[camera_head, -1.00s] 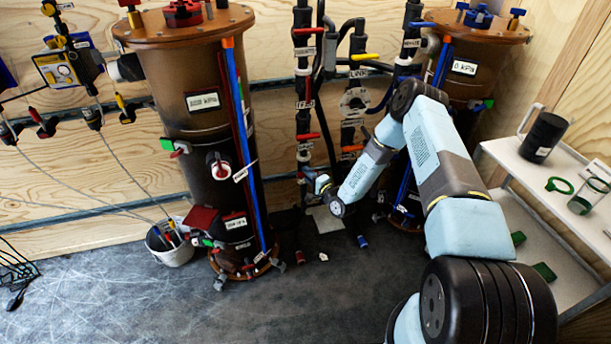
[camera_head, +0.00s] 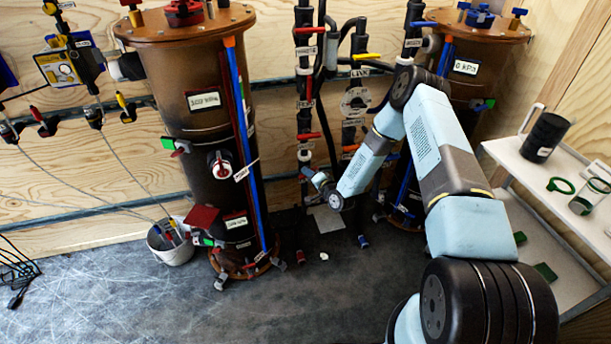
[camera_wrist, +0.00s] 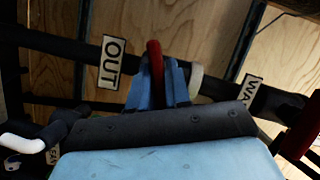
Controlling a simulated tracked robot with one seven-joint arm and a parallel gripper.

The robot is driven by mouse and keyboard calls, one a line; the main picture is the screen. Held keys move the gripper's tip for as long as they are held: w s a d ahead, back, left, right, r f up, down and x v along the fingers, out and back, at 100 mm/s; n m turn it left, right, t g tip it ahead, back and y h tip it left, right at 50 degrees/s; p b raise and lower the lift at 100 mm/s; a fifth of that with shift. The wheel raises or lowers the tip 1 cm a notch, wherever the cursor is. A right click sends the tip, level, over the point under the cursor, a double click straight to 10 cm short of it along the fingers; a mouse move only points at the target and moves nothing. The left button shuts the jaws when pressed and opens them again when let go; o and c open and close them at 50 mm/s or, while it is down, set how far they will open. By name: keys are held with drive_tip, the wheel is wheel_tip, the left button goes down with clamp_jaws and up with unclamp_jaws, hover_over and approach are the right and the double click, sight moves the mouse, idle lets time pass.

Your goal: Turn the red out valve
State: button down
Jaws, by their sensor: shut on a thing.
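The red out valve handle (camera_wrist: 155,68) is in the middle of the wrist view, a narrow red lever beside the white OUT label (camera_wrist: 112,62) on a dark pipe. My gripper (camera_wrist: 160,86) has its blue fingers closed around the lever, with the red end standing up between them. Part of the lever and the valve body are hidden by the fingers and the gripper body. In the head view my gripper (camera_head: 311,176) is low at the black vertical pipe between the two brown tanks, and the handle is hard to make out there.
A second red handle (camera_wrist: 303,128) and a partly cut-off label (camera_wrist: 248,92) are at the right in the wrist view. A white-tipped handle (camera_wrist: 18,144) is at lower left. The large brown tank (camera_head: 205,120) stands left of the pipes, and a white shelf (camera_head: 515,160) is at right.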

drive_tip(key=n+h, duration=0.2)
drive_tip(key=n, duration=0.1)
drive_tip(key=n+h, duration=0.1)
drive_tip(key=shift+w+d+f+n, duration=0.1)
drive_tip(key=shift+d+n, duration=0.2)
drive_tip(key=shift+n, duration=0.1)
drive_tip(key=n+h, duration=0.3)
drive_tip(key=n, duration=0.1)
idle(0.5)
idle(0.3)
drive_tip(key=c, duration=1.2)
unclamp_jaws()
drive_tip(key=shift+a+n, duration=0.15)
drive_tip(key=shift+n, duration=0.15)
drive_tip(key=shift+o, duration=0.2)
drive_tip(key=v, duration=1.3)
drive_tip(key=shift+s, duration=0.4)
